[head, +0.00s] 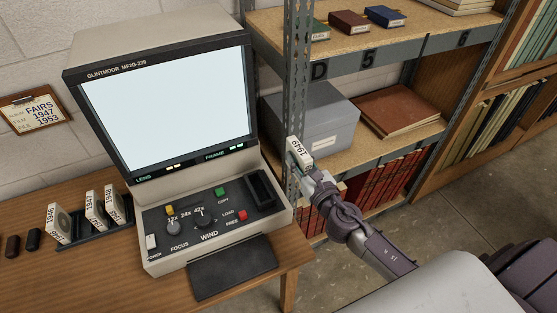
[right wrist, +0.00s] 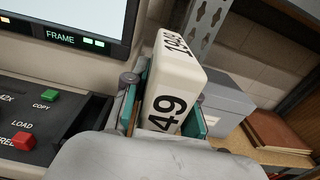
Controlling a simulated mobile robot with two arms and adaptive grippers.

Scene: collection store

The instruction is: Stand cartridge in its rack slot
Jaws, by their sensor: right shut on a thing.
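A white cartridge (head: 299,152) labelled 1949 is held by my right gripper (head: 306,168), to the right of the microfilm reader and in front of the shelving. In the right wrist view the cartridge (right wrist: 172,92) stands between the two teal-padded fingers of my gripper (right wrist: 163,108). The black rack (head: 112,229) lies on the desk left of the reader. Cartridges 1946 (head: 58,224), 1947 (head: 95,210) and 1948 (head: 115,204) stand upright at it. My left gripper is not in view.
The microfilm reader (head: 198,118) stands between the rack and my right gripper. A metal shelf post (head: 297,95) rises just behind the gripper. A grey box (head: 312,117) sits on the shelf. Two dark small items (head: 33,239) lie on the desk's left.

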